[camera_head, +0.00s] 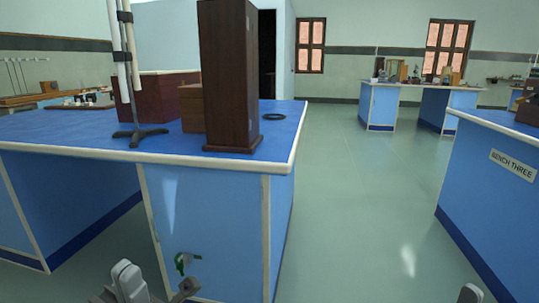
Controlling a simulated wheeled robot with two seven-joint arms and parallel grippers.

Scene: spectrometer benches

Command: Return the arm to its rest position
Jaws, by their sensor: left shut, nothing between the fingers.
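My left arm comes in at the bottom left, and its grey gripper (187,287) shows at the bottom edge, in front of the blue bench's end panel. The gripper is shut and holds nothing. Most of the arm is below the picture. A small grey piece of my right side shows at the bottom right edge; whether the right gripper is open or shut does not show.
A blue bench (228,220) fills the left, bearing a tall dark wooden box (228,75), a stand with a black base (140,134) and a black ring (273,116). Bench three (490,200) stands at the right. Green floor (365,210) lies clear between them.

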